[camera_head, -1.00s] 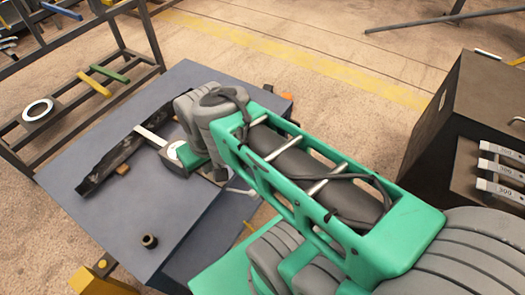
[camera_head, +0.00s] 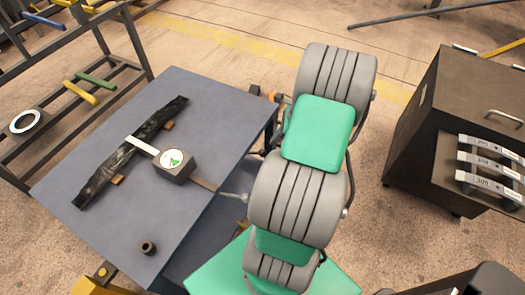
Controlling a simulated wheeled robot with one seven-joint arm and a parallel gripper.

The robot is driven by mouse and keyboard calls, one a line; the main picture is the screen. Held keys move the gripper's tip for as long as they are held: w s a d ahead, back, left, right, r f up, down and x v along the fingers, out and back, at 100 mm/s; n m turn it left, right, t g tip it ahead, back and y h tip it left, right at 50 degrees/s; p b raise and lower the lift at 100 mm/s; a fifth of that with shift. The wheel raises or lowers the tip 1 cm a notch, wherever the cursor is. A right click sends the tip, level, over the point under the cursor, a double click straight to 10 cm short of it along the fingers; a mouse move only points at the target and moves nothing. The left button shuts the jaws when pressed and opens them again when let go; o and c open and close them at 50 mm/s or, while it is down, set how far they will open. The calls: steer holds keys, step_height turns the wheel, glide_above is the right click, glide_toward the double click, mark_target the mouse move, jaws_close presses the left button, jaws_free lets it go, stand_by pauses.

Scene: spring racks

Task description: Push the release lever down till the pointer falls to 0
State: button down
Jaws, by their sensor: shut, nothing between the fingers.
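The gauge (camera_head: 174,165) is a dark box with a small round white dial on the blue-grey table. A green area shows on the dial, but the pointer's reading is too small to tell. A flat brownish bar (camera_head: 204,184) sticks out from its right side toward the table edge; it may be the release lever, but I cannot be sure. A white strip (camera_head: 142,146) runs from the gauge to a long dark slab (camera_head: 105,180). My arm stands to the right of the gauge, apart from it. My gripper is hidden behind the arm or out of frame.
The table (camera_head: 95,235) has a small dark ring (camera_head: 148,248) near its front edge. A rack (camera_head: 75,85) with coloured handles stands at the left. A dark cabinet (camera_head: 440,115) with labelled bars (camera_head: 485,165) stands at the right. Floor shows between table and cabinet.

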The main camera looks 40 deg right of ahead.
mark_target(264, 152)
steer(key=shift+f, duration=0.1)
steer(key=b+x, duration=0.6)
steer(key=shift+d, duration=0.1)
steer(key=shift+f+b, duration=0.4)
steer(key=shift+b, duration=0.25)
steer(key=shift+w+a, duration=0.1)
steer(key=shift+a, duration=0.15)
steer(key=shift+w, duration=0.1)
step_height(264, 152, down, 4)
steer(key=shift+f+b, duration=0.15)
steer(key=shift+b, duration=0.5)
